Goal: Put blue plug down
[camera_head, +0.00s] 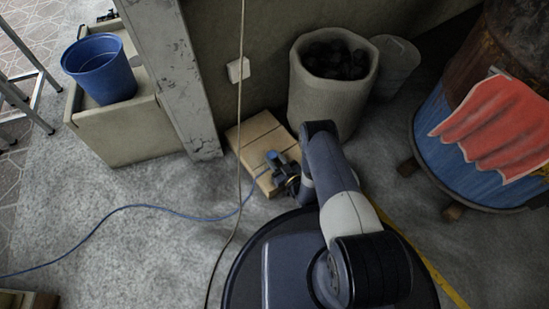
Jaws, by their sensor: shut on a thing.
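My gripper (283,172) is at the end of my arm, in the middle of the view. It is shut on the blue plug (272,157), a small piece at the fingertips that is partly hidden by the gripper. The plug is over a tan slatted wooden box or pallet (248,137). I cannot tell whether it touches the wood. A blue cable (135,207) runs across the floor from the left edge and rises toward the gripper.
A white wall socket (238,70) is on the wall behind. A concrete bin of charcoal (300,90) stands behind the wood. A ledge (120,140) with a blue bucket (100,72) is left; a blue barrel (440,150) with red cloth is right. A thin hanging cord (240,130) crosses in front.

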